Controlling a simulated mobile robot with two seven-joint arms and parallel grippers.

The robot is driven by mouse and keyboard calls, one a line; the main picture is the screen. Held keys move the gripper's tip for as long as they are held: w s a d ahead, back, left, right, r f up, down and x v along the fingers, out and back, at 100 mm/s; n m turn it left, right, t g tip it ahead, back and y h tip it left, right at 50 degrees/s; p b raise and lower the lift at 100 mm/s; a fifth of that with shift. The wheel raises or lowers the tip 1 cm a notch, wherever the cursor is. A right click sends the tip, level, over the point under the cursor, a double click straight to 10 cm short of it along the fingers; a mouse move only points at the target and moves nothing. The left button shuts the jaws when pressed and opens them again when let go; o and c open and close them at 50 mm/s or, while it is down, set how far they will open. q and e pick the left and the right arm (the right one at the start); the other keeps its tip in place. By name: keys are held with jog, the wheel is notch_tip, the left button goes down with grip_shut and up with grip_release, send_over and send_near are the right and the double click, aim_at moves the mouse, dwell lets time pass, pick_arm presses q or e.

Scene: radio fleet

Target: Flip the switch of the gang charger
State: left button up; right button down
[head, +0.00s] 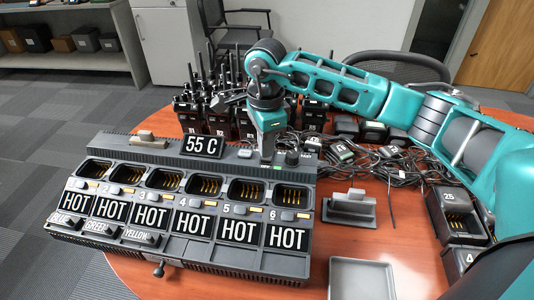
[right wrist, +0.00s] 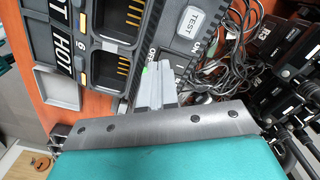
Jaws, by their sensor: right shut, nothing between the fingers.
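The gang charger (head: 190,259) is a long dark grey unit on the round table, with a row of bays, HOT labels and a display (head: 202,145) reading 55 C. In the right wrist view the closed fingertips (right wrist: 155,82) are over the charger's top panel, close to a small green mark and partly hidden lettering. My left gripper is not in view.
Radios (head: 215,112) stand behind the charger. Tangled black cables (head: 370,165) lie to its right. A grey block-like holder (head: 349,206) and a grey tray (head: 361,280) are at the right. A small charger marked 25 (head: 457,213) stands farther right.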

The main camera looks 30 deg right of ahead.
aim_at(266, 160)
jog(key=shift+f+b, duration=0.8)
jog(key=shift+f, duration=0.2)
dwell(0.7)
jog(key=shift+r, duration=0.1)
jog(key=shift+r+p, duration=2.35)
jog(key=shift+r, duration=1.15)
jog(key=shift+f, duration=0.1)
